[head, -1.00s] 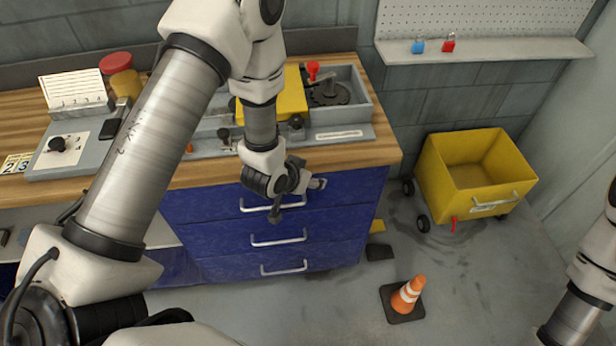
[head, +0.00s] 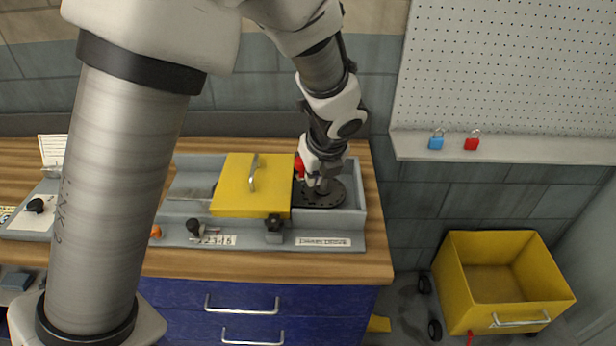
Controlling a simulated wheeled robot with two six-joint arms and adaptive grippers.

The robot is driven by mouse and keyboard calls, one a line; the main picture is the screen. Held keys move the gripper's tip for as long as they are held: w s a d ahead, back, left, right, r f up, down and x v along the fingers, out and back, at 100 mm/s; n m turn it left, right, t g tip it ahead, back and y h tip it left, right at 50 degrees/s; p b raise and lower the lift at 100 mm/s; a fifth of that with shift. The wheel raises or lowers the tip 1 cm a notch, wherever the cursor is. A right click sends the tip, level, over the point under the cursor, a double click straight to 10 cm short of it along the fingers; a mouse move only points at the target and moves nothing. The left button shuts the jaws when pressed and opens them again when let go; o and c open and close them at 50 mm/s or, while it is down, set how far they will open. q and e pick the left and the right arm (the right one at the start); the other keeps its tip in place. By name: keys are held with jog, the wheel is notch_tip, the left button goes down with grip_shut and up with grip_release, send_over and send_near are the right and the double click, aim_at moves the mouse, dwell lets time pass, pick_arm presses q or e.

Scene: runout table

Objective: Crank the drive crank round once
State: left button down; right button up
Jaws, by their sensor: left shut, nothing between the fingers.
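The drive crank is a dark round disc (head: 322,196) set in the grey tray at the right end of the bench-top unit in the head view. Its red knob (head: 299,167) shows just left of my gripper. My left gripper (head: 322,184) points down over the disc, shut and empty, close beside the knob. My wrist and fingers hide much of the crank arm, and I cannot tell whether they touch it. My right gripper is out of view.
A yellow cover (head: 236,200) with a handle sits left of the crank. A shelf (head: 510,147) with blue (head: 436,142) and red (head: 472,143) padlocks is at right. A yellow cart (head: 455,290) stands on the floor.

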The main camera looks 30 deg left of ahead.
aim_at(302, 179)
pick_arm(q)
jog(key=w+a+f, duration=0.1)
jog(key=a+f, duration=0.1)
jog(key=w+a+f, duration=0.2)
jog(key=f, duration=0.1)
jog(key=w+a+f+b, duration=0.1)
jog(key=a+f, duration=0.1)
jog(key=shift+w+f, duration=0.35)
jog(key=shift+w+a+f, duration=0.1)
jog(key=shift+w+f, duration=0.05)
jog(key=shift+w, duration=0.15)
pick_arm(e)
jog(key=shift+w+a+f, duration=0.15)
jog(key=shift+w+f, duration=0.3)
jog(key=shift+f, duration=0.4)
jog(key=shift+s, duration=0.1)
pick_arm(q)
jog(key=shift+a+m, duration=0.15)
jog(key=shift+m, duration=0.15)
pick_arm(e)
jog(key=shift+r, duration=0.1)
